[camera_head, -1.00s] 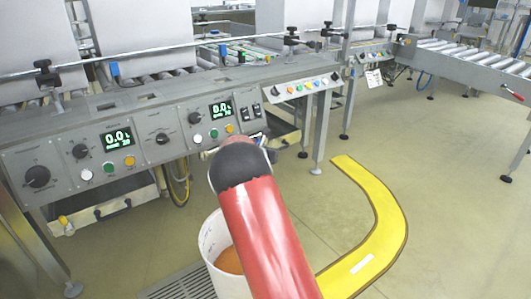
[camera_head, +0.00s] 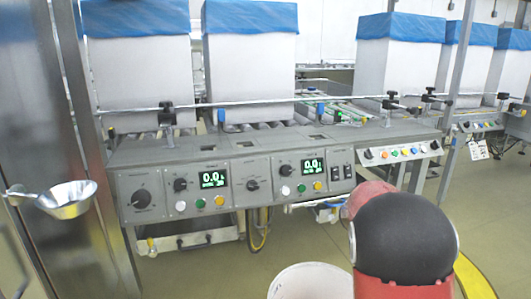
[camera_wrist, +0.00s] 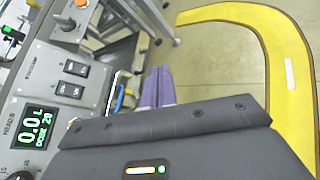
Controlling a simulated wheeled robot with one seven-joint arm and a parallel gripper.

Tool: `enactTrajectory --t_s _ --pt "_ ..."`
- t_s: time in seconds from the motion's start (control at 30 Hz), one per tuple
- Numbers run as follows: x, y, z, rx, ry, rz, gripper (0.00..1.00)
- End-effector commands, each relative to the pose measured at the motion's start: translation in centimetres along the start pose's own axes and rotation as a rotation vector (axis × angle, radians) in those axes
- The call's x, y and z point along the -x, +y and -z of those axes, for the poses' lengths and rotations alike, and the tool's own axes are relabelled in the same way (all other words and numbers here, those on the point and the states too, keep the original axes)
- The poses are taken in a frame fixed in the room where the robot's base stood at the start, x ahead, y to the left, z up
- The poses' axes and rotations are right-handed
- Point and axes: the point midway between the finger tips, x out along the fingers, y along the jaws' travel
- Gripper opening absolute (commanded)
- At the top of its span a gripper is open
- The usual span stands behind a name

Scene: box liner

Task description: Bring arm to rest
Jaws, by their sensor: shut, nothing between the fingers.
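My arm shows in the head view as a red link with a black rounded joint at the lower right, in front of the machine's control panel (camera_head: 240,172). My gripper is hidden in that view. In the wrist view my gripper (camera_wrist: 159,86) shows as two purple fingers side by side, shut with nothing between them. They point toward the floor just right of the panel's switches and left of the yellow floor strip (camera_wrist: 255,22). I see no contact between the fingers and the panel.
A white bucket (camera_head: 312,284) stands below the panel, close left of my arm. A metal bowl on a handle (camera_head: 67,199) hangs at the left. White boxes with blue liners (camera_head: 250,65) stand behind the panel. Some floor at the right is clear.

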Motion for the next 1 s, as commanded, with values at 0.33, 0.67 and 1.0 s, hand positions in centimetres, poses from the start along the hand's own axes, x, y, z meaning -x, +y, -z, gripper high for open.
enactTrajectory --t_s 0.33,0.67,1.0 --pt "18.7 -6.9 -6.3 -1.053 0.156 0.276 0.0" --pt "35.8 -12.0 -2.5 -1.757 0.407 0.659 0.0" --pt "41.9 -13.3 0.4 -1.954 0.521 0.848 0.0"
